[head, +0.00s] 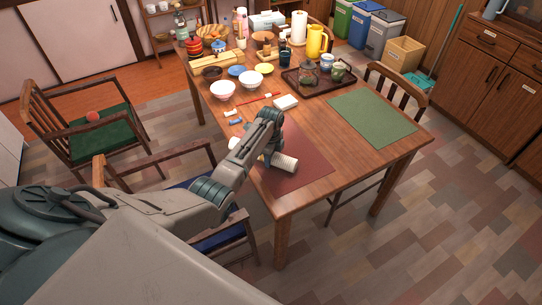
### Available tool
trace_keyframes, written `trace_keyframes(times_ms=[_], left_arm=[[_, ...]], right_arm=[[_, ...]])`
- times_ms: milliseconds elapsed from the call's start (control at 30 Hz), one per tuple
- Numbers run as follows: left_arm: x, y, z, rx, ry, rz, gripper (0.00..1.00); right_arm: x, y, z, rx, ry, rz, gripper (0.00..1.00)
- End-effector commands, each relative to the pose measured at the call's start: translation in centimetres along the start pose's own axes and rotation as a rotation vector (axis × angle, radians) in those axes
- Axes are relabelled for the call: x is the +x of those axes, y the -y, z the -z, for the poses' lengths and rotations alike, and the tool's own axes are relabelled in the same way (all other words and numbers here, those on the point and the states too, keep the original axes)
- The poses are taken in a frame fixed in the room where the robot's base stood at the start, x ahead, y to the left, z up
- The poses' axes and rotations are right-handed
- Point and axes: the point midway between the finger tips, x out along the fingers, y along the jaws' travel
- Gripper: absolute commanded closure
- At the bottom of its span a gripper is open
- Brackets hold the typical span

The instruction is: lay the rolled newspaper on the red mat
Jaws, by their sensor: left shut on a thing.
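The rolled newspaper (285,162) is a pale cylinder at the near left part of the wooden table. The red mat (304,174) lies flat on the table under and around it. My left gripper (271,154) is shut on the newspaper from above, at its left part, which the gripper partly hides. The newspaper is over the mat, low down; I cannot tell whether it touches the mat. My right gripper is not in view.
A green mat (371,118) lies bare to the right. A dark tray (331,86) with jars stands behind. Chairs (85,122) stand around the table. The near right table corner is clear.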

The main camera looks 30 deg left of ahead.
Motion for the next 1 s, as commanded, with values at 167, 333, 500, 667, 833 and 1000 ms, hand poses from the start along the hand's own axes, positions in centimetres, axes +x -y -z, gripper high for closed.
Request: trace_keyframes(times_ms=[167, 333, 500, 667, 833, 1000], left_arm=[[0.1, -0.1, 0.0, 0.0, 0.001, -0.002, 0.41], [0.1, -0.1, 0.0, 0.0, 0.001, -0.001, 0.31], [-0.2, 0.0, 0.0, 0.0, 0.001, 0.0, 0.31], [-1.9, 0.0, -0.1, -0.001, 0.001, 0.001, 0.31], [-5.4, 0.1, 0.0, 0.0, 0.001, 0.004, 0.31], [-8.5, 0.1, 0.0, 0.0, 0.001, 0.003, 0.31]], right_arm=[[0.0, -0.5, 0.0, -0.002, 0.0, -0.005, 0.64], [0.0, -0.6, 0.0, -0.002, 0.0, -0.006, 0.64], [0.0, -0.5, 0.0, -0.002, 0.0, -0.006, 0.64], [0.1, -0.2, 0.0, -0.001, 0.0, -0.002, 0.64], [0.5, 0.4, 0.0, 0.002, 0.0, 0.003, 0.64], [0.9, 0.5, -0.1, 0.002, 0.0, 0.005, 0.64]])
